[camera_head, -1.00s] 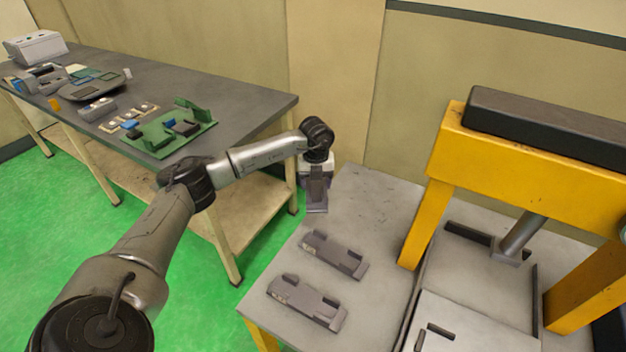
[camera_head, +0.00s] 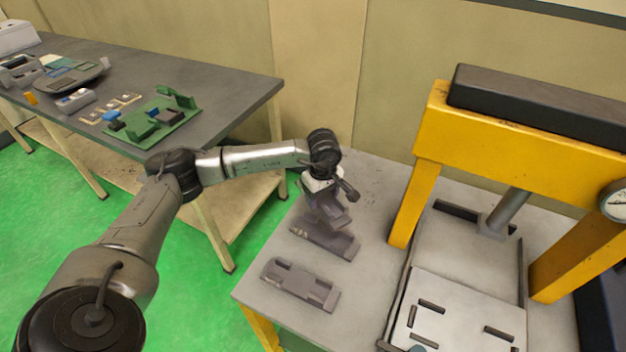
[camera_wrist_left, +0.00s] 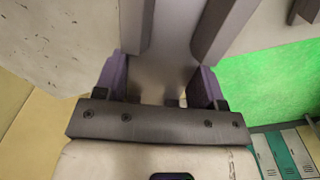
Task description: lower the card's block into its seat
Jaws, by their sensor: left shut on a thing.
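My left gripper (camera_head: 324,198) is shut on a grey block (camera_head: 332,215), partly hidden by the gripper. The block hangs tilted just above the rear grey holder (camera_head: 342,246) on the press-side table; I cannot tell whether they touch. In the left wrist view, my left gripper's fingers (camera_wrist_left: 161,84) flank a smooth grey surface (camera_wrist_left: 170,50) with raised side walls. A second grey holder (camera_head: 300,284) lies in front with an open recess. Which holder is the block's seat is not clear. My right gripper is not in view.
A yellow press (camera_head: 415,205) with a gauge stands right of the holders, with a slotted plate (camera_head: 465,310) in front. The dark bench (camera_head: 225,95) at left carries a green board (camera_head: 155,122) and several small parts. The table between holders and press is clear.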

